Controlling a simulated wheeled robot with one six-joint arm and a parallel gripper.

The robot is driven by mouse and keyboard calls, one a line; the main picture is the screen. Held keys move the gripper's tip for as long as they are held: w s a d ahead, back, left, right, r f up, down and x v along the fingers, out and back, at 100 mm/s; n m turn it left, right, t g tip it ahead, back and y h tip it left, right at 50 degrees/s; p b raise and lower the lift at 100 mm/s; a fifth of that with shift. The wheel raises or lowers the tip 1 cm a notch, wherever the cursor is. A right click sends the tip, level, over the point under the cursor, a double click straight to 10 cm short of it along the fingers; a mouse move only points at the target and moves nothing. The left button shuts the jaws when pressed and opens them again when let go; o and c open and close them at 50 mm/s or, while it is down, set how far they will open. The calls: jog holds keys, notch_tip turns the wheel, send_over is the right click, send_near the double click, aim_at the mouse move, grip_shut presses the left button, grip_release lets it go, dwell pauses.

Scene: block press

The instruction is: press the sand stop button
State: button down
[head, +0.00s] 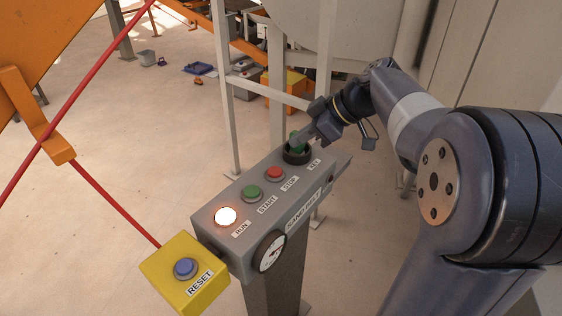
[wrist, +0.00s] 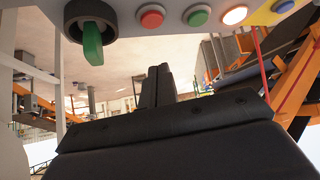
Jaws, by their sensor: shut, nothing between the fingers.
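The grey sand belt panel (head: 232,211) stands on a post. Its red STOP button (head: 275,174) sits between the green START button (head: 252,193) and the black key switch (head: 296,155) with a green key. In the wrist view the red STOP button (wrist: 151,16) is at the top, with the green key (wrist: 92,42) to its left. My gripper (head: 297,141) is shut and empty. In the head view its tips appear by the key switch, up and right of STOP; whether they touch the key is unclear. The wrist view shows the dark fingers (wrist: 158,85) together, below the buttons.
The white RUN lamp (head: 226,216) glows on the panel. A yellow box (head: 186,272) with a blue RESET button is at its lower left, near a red cord (head: 105,195). A gauge (head: 270,251) is on the panel's front. A pale frame (head: 229,110) stands behind.

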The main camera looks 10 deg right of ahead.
aim_at(270, 170)
jog(key=x, duration=0.6)
jog(key=shift+p, duration=0.4)
notch_tip(270, 170, down, 3)
jog(key=shift+w+a+f+p, duration=0.1)
jog(key=shift+a+f+p, duration=0.1)
jog(key=shift+p, duration=0.1)
jog(key=shift+f, duration=0.55)
